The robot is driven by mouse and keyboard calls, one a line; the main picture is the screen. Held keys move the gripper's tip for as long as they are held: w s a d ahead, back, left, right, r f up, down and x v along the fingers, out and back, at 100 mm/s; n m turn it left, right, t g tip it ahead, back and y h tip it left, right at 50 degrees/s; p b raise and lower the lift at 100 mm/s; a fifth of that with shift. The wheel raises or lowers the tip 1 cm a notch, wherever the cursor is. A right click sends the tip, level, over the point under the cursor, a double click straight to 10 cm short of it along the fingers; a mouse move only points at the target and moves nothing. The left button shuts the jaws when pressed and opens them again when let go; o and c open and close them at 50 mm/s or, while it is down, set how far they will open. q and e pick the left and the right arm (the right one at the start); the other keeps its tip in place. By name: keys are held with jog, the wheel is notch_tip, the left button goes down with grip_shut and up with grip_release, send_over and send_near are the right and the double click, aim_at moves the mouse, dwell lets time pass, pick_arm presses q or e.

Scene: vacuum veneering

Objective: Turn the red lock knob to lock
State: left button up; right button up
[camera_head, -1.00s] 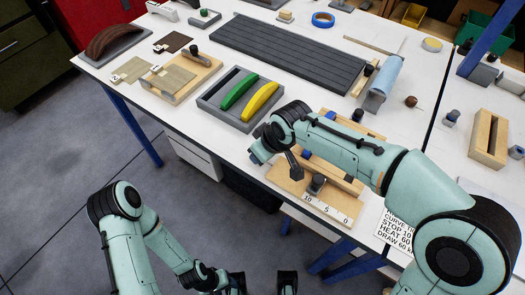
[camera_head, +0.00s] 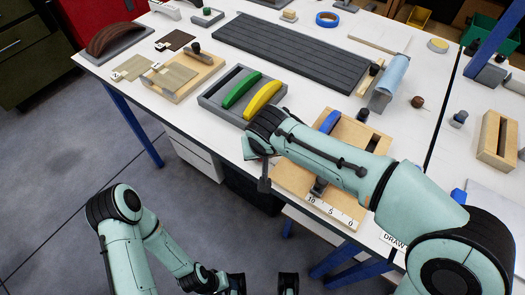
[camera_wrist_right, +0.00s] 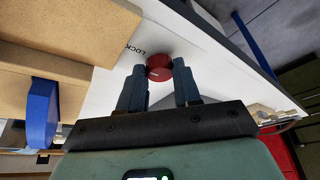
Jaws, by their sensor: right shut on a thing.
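The red lock knob (camera_wrist_right: 159,64) sits on a white panel beside the printed word LOCK in the right wrist view. My right gripper (camera_wrist_right: 160,80) is shut on the knob, with one dark finger on each side of it. In the head view the knob is hidden behind my right arm, and only a dark part of the right gripper (camera_head: 264,184) shows below the wrist. My left gripper (camera_head: 263,286) is at the bottom edge of the head view, its fingers wide apart and empty, away from the table.
A wooden fixture with a 10-5-0 scale (camera_head: 331,212) lies under my right forearm. A grey tray (camera_head: 208,103) holds a green and a yellow curved piece. A dark slatted mat (camera_head: 290,50) lies behind. The wooden block (camera_wrist_right: 75,55) is close to the knob.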

dwell(0.4)
jog(key=o, duration=1)
jog(key=shift+o, duration=0.2)
jog(key=shift+r, duration=0.1)
jog(key=p+v, duration=0.2)
jog(key=v, duration=1.1)
jog(key=shift+s, duration=0.1)
